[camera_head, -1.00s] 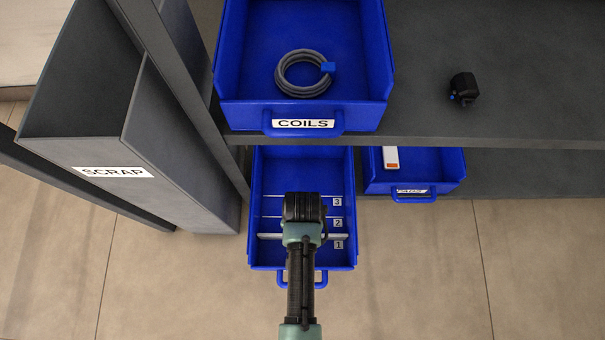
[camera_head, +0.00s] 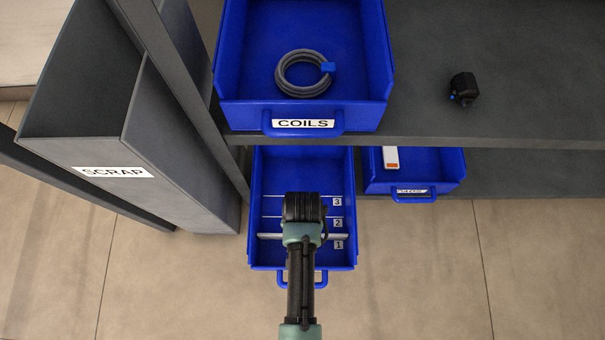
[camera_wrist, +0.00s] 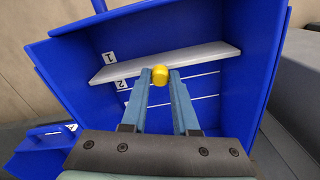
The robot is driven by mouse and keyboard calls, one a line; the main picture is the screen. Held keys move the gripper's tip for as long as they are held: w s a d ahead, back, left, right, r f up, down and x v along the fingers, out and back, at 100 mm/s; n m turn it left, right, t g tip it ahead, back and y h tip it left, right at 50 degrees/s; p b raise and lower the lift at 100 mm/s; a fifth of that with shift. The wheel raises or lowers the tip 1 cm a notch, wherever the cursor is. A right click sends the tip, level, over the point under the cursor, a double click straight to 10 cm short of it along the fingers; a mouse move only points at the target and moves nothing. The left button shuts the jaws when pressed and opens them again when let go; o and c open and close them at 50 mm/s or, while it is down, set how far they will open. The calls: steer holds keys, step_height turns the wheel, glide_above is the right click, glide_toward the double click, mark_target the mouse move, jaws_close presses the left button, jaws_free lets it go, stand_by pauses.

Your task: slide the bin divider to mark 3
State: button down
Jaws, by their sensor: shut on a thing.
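The bin divider (camera_head: 270,236) is a pale grey plate across the lower blue bin (camera_head: 265,180), near the mark 1 label (camera_head: 338,245). The mark 2 label (camera_head: 338,223) and mark 3 label (camera_head: 337,201) lie farther back, with white lines on the bin floor. In the wrist view the divider (camera_wrist: 200,58) carries a yellow knob (camera_wrist: 160,76). My gripper (camera_wrist: 160,80) has its two fingers on either side of the knob and is shut on it. In the head view my wrist hides the knob and the middle of the divider.
A blue COILS bin (camera_head: 240,108) with a grey coil (camera_head: 284,80) stands above and behind. A smaller blue bin (camera_head: 440,165) is at right, holding a white and orange item (camera_head: 390,157). The grey SCRAP bin (camera_head: 80,150) is at left. A black part (camera_head: 463,88) lies on the shelf.

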stand_by(0.4)
steer(key=w, duration=0.8)
steer(key=c, duration=0.7)
jaws_free()
